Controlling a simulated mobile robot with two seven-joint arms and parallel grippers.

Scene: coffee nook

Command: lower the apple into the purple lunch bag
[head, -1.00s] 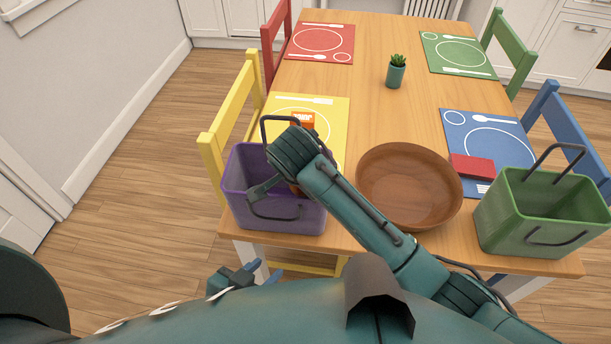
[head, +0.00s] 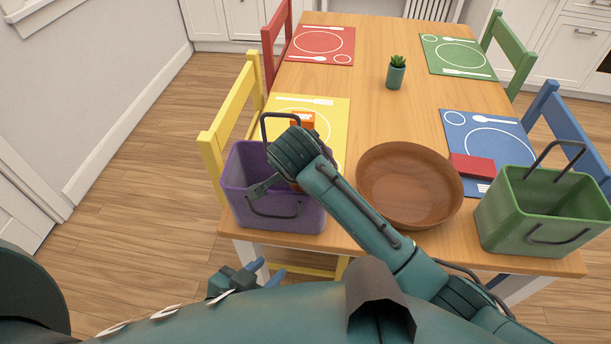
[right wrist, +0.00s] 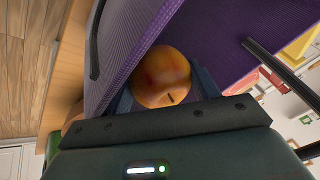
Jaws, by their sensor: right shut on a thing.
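The purple lunch bag (head: 248,178) stands open at the table's near left corner, its dark handle raised at the back. My right arm reaches over it, and its wrist hides much of the opening. In the right wrist view the red-orange apple (right wrist: 162,76) sits between the blue fingers of my right gripper (right wrist: 165,88), which is shut on it. The purple walls (right wrist: 205,45) of the bag surround the apple on the sides in view. The bag's floor is hard to make out. My left gripper (head: 270,270) is low in front of the table, empty, its blue fingers apart.
A brown wooden bowl (head: 408,185) stands right of the bag, under my right arm's side. A green lunch bag (head: 530,215) is at the near right corner, beside a red box (head: 472,166). An orange box (head: 302,121) stands behind the purple bag on the yellow placemat (head: 335,108).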

